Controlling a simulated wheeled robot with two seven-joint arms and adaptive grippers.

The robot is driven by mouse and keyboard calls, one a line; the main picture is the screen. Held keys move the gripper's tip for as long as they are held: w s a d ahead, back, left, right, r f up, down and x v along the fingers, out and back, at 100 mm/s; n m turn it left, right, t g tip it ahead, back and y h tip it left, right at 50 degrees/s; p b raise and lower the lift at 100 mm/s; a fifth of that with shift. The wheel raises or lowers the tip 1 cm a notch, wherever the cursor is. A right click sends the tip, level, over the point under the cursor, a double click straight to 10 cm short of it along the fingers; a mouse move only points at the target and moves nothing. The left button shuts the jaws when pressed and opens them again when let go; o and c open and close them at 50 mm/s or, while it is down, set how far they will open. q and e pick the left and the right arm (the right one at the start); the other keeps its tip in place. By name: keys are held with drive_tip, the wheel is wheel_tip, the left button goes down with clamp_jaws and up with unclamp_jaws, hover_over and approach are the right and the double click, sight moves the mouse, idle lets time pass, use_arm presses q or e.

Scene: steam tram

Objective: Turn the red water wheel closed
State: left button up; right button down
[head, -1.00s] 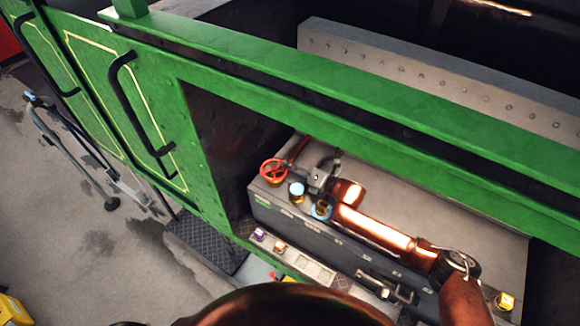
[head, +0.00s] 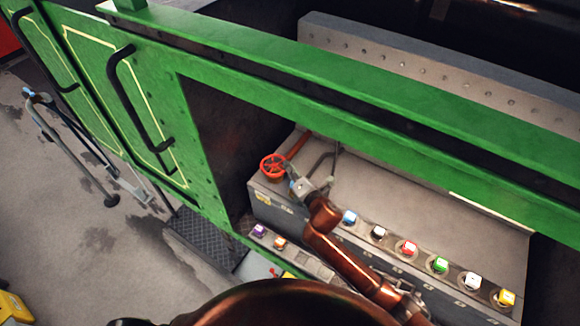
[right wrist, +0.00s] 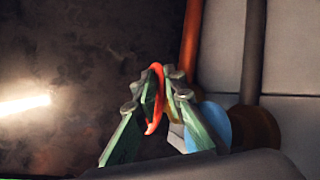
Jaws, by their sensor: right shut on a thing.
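The red water wheel (head: 273,165) sits at the left end of the grey console, at the end of a red pipe. My right gripper (head: 291,178) reaches it from the right, with its fingers at the wheel's near right rim. In the right wrist view the red rim (right wrist: 154,98) passes between the two green fingers of the gripper (right wrist: 160,100), which are shut on it. Most of the wheel is hidden in that view. My left gripper is not in view.
Several coloured buttons, such as a red one (head: 408,248), line the console (head: 430,195). A green side beam (head: 330,110) runs above it. Grey and red pipes stand behind the wheel. Purple and orange buttons (head: 280,243) sit lower in front.

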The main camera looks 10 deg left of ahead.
drive_tip(key=shift+s+f+m+t+h, duration=0.2)
drive_tip(key=shift+s+m+t+h, duration=0.1)
drive_tip(key=shift+m+t+h, duration=0.15)
drive_tip(key=shift+h, duration=0.25)
drive_tip(key=c, duration=2)
unclamp_jaws()
drive_tip(key=shift+r, duration=0.1)
drive_tip(key=v, duration=1.2)
drive_tip(key=shift+s, duration=0.1)
